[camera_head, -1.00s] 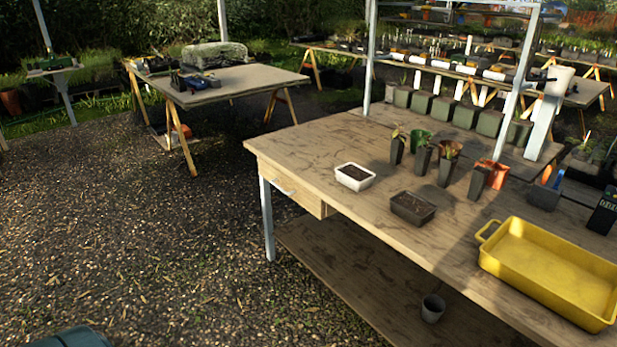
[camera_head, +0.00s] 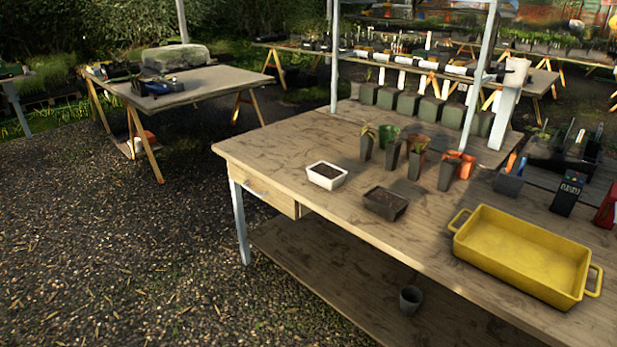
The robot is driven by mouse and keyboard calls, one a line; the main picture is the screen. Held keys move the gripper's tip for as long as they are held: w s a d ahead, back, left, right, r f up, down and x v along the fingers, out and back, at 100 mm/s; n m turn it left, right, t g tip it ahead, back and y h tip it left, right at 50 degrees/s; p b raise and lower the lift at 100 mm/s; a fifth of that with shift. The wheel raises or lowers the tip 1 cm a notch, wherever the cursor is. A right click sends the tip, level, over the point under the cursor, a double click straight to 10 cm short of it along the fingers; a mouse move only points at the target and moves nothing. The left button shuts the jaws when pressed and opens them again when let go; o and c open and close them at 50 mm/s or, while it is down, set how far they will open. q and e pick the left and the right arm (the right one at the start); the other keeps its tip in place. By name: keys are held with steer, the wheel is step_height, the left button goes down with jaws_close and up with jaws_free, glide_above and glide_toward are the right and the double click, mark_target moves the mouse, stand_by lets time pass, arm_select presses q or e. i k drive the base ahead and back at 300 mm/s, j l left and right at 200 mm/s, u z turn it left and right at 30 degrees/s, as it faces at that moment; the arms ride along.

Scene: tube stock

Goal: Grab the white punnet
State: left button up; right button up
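The white punnet (camera_head: 326,176) is a small rectangular tub filled with dark soil. It stands upright on the wooden bench (camera_head: 290,147), near the bench's left end. A similar dark punnet (camera_head: 385,203), also with soil, stands to its right and nearer to me, apart from it. Neither of my grippers shows in the head view, and nothing is touching the white punnet.
A yellow tray (camera_head: 520,254) stands at the bench's right front. Several dark pots with seedlings (camera_head: 392,152) stand behind the punnets. A grey pot (camera_head: 411,299) stands on the lower shelf (camera_head: 330,270). The gravel (camera_head: 120,250) left of the bench is open ground.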

mark_target(329, 176)
steer(key=i+j+z, duration=0.35)
steer(key=i, duration=0.35)
steer(key=i+j+z, duration=0.35)
steer(key=i+j, duration=0.3)
